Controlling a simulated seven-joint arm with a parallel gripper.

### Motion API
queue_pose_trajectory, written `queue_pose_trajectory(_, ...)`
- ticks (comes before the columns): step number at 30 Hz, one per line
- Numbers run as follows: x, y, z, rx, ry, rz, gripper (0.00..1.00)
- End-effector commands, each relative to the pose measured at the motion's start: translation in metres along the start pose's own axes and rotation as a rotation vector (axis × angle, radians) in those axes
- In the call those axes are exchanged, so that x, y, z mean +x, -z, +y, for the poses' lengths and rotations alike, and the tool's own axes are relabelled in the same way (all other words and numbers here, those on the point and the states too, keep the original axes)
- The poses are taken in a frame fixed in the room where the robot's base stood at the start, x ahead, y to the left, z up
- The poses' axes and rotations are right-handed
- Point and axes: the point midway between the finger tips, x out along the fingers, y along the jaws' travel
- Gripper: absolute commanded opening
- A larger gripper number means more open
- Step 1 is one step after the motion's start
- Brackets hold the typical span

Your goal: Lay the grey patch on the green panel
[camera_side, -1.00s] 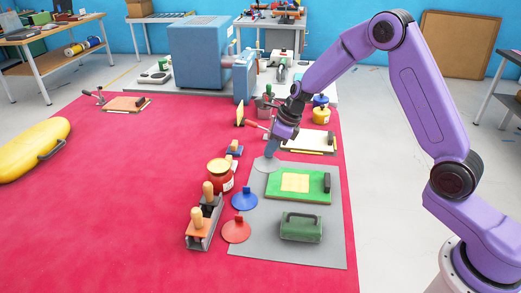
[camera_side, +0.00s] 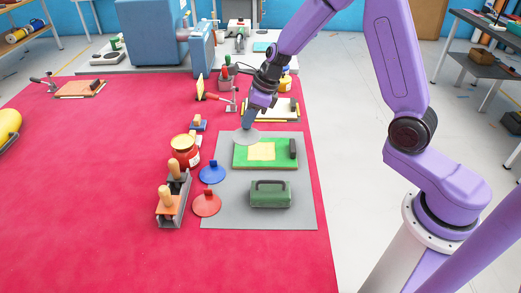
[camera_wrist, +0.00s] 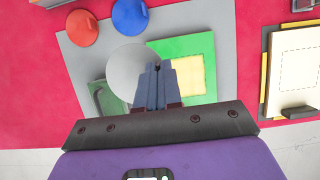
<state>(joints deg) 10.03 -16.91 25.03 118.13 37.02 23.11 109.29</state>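The grey patch (camera_side: 244,138) is a round disc hanging just under my gripper (camera_side: 248,124). In the wrist view the fingers (camera_wrist: 157,70) are close together at the edge of the grey patch (camera_wrist: 128,68); its tab is hidden between them. The green panel (camera_side: 281,163), with a pale yellow square (camera_side: 261,151) on it, lies on the grey mat (camera_side: 222,216). The patch overlaps the panel's upper left corner in the side view and the panel's left edge (camera_wrist: 200,43) in the wrist view. It looks raised; I cannot tell the gap.
A blue patch (camera_side: 212,174) and a red patch (camera_side: 207,205) lie by the mat's left edge. A green case (camera_side: 270,195) stands in front of the panel. A red jar (camera_side: 184,151) and a wooden-handled tool rack (camera_side: 171,207) stand left. A framed board (camera_side: 270,108) lies behind.

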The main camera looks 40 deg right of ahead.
Motion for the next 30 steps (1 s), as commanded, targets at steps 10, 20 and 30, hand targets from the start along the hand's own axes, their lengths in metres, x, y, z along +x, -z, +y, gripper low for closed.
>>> queue_pose_trajectory(10, 0.004, -0.003, -0.002, -0.09, -0.039, 0.0, 0.0)
queue_pose_trajectory(20, 0.023, -0.008, -0.015, -0.626, -0.265, 0.001, 0.0)
queue_pose_trajectory(30, 0.034, 0.006, -0.035, -1.248, -0.524, 0.004, 0.0)
